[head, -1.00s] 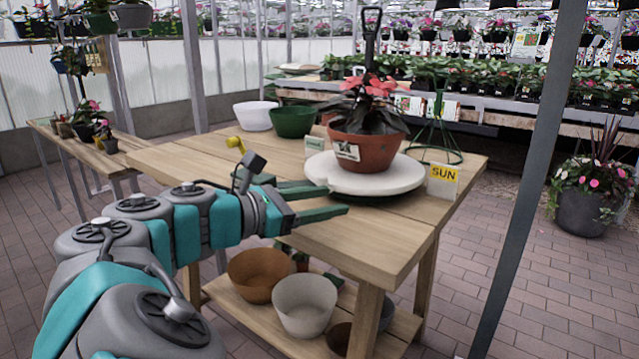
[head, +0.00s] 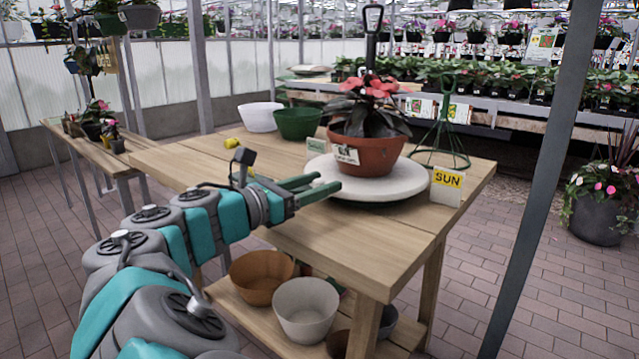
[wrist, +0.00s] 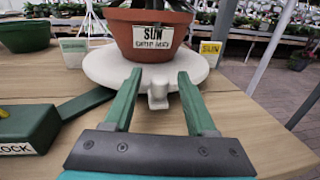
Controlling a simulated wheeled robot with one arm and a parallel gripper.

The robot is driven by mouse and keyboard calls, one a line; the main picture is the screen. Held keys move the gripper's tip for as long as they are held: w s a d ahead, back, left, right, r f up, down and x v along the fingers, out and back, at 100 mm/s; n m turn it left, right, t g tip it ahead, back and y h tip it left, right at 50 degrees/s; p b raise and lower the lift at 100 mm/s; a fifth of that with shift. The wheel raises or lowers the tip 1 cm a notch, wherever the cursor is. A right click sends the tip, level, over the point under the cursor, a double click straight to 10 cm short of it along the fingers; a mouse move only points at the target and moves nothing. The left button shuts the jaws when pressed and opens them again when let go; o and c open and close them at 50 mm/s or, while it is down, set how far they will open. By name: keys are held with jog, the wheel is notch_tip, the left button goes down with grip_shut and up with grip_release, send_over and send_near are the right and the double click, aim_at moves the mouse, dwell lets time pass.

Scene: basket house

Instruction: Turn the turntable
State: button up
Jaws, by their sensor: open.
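The turntable (head: 405,183) is a round white disc on the wooden table. A terracotta pot (head: 375,160) with a red-flowered plant stands on it. In the wrist view the turntable (wrist: 105,72) has a small pale knob (wrist: 157,97) at its near edge. My gripper (head: 328,181) is at the turntable's near left edge. In the wrist view my gripper (wrist: 158,73) has its two green fingers apart, with the knob between them. Nothing is clamped, and I cannot tell whether a finger touches the knob. The pot's label (wrist: 153,37) reads "SUN" and faces the wrist camera.
A green block (wrist: 28,128) with a label ending in "OCK" and a bar lies left of my gripper. A "SUN" card (head: 447,186) stands right of the turntable, a small card (head: 318,148) left. White (head: 260,117) and green bowls (head: 297,124) stand behind. A metal post (head: 545,180) rises at right.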

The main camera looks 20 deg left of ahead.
jog(key=shift+w+d, duration=0.1)
jog(key=shift+w, duration=0.1)
jog(key=shift+c, duration=0.4)
grip_shut()
dwell(0.9)
